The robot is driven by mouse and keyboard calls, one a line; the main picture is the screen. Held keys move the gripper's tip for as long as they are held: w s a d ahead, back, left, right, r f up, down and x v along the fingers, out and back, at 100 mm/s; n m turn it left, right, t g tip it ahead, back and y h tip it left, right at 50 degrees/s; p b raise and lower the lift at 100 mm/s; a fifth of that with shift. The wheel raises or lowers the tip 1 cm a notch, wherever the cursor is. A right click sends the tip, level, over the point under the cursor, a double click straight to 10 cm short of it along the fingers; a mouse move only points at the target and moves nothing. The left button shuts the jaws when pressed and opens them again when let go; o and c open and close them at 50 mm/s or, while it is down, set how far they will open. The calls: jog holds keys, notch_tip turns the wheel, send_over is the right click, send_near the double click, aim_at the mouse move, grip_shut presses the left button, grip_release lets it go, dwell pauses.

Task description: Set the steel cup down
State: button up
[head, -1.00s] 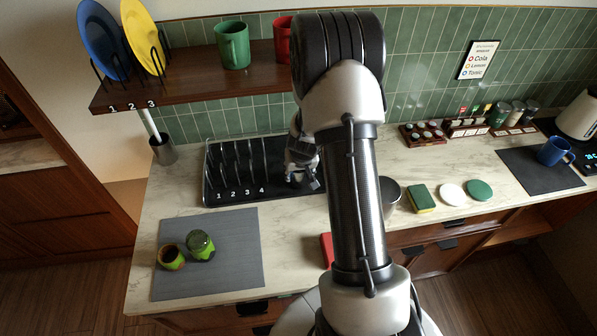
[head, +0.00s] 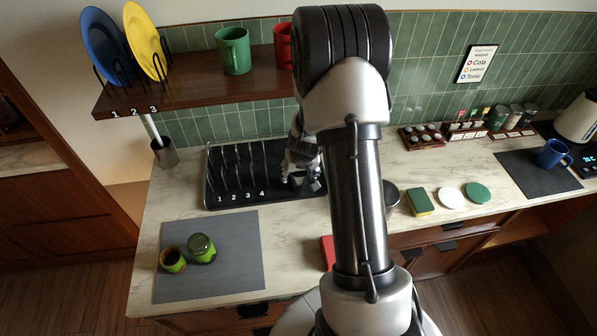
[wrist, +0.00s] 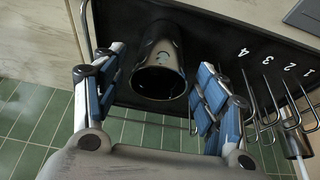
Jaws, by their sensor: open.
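The steel cup (wrist: 160,72) stands on the black rack tray (wrist: 205,25), at the end beside the numbered slots. In the wrist view its dark round mouth faces my camera. My gripper (wrist: 158,78) is open, with one blue-padded finger on each side of the cup and visible gaps between. In the head view my gripper (head: 302,182) is over the right part of the black tray (head: 235,199). My fingers and arm partly hide the cup there.
Wire dividers (head: 240,165) stand close left of my gripper. The shelf (head: 190,80) with plates and mugs is above and behind. A grey mat (head: 225,265) with two green-brown jars lies front left. A sponge (head: 418,202) and round discs lie to the right.

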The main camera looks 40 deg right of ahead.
jog(key=s+a+r+n+y+p, duration=0.1)
jog(key=s+a+r, duration=0.3)
jog(key=r, duration=0.5)
jog(key=s+a+r+n+p, duration=0.1)
jog(key=a+r+p, duration=0.1)
jog(key=a+r, duration=0.55)
jog(key=s+a+r+n+y+p, duration=0.1)
jog(key=s+a+r, duration=0.25)
jog(key=r, duration=0.65)
jog(key=s+a+r+n, duration=0.1)
jog(key=s+a+r, duration=0.2)
jog(key=s, duration=0.5)
jog(key=s+a+r+n, duration=0.1)
jog(key=s+a+r, duration=0.3)
jog(key=s, duration=0.5)
jog(key=shift+a+r, duration=0.25)
jog(key=shift+r, duration=0.2)
